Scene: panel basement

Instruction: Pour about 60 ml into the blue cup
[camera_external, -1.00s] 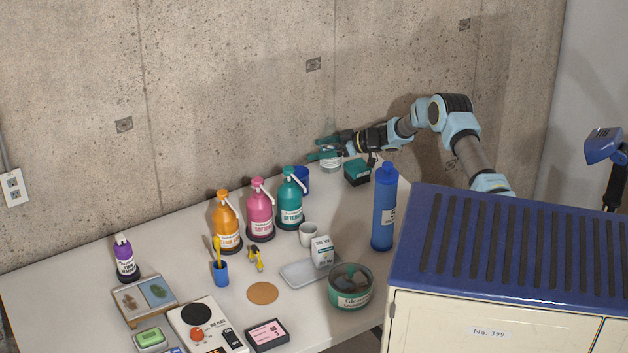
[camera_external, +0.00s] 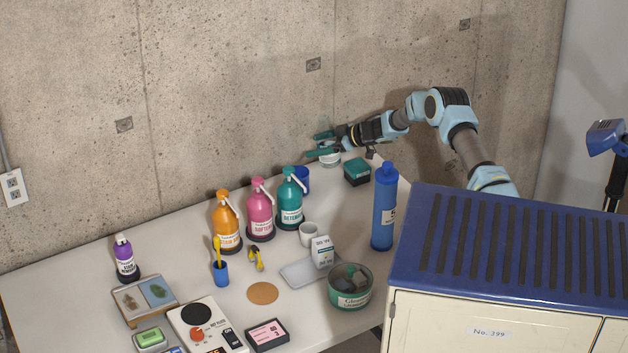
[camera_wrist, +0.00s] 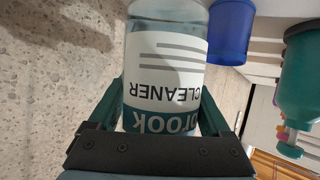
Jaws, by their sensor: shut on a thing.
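My gripper (camera_external: 322,144) is shut on a clear bottle with a white and teal label reading CLEANER. The bottle (camera_external: 330,159) shows only in part beneath the fingers in the external view. In the wrist view the bottle (camera_wrist: 168,65) fills the space between both fingers (camera_wrist: 165,118), its label upside down. The blue cup (camera_external: 303,179) stands on the table below and left of my gripper, partly hidden by the teal detergent bottle. In the wrist view the cup (camera_wrist: 231,30) is right of the held bottle, apart from it. The inside of the cup is hidden.
The teal detergent bottle (camera_external: 289,203) stands just in front of the cup, with pink (camera_external: 260,214) and orange (camera_external: 226,228) bottles to its left. A dark green box (camera_external: 357,172) and a tall blue bottle (camera_external: 384,213) are at right. The concrete wall (camera_external: 230,90) is close behind.

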